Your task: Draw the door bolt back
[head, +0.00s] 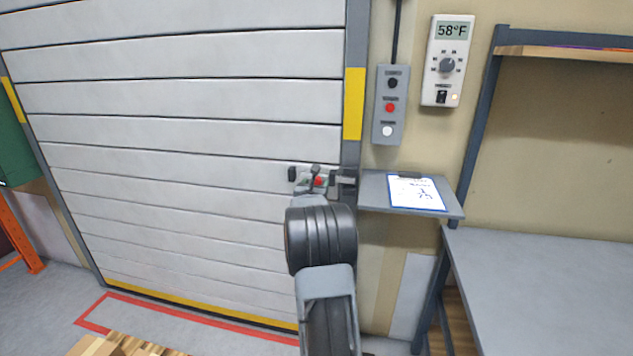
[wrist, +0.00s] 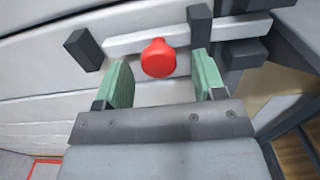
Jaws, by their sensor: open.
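The door bolt (wrist: 125,44) is a light grey bar on the white panelled door (head: 190,104). It runs through dark brackets, and its right end reaches the dark keeper (wrist: 243,54) at the door frame. A red knob (wrist: 159,58) stands out from the bar; it also shows in the head view (head: 319,181). My gripper (wrist: 155,82) is open, with its two green fingers on either side of the red knob, one left and one right. Gaps show between the knob and both fingers. In the head view my arm hides part of the area below the bolt.
A small grey shelf (head: 452,208) with a clipboard (head: 416,193) juts out just right of the bolt. A button box (head: 388,105) and a thermostat (head: 447,60) hang above it. A grey workbench (head: 560,285) stands at the right. A wooden pallet (head: 115,346) lies on the floor.

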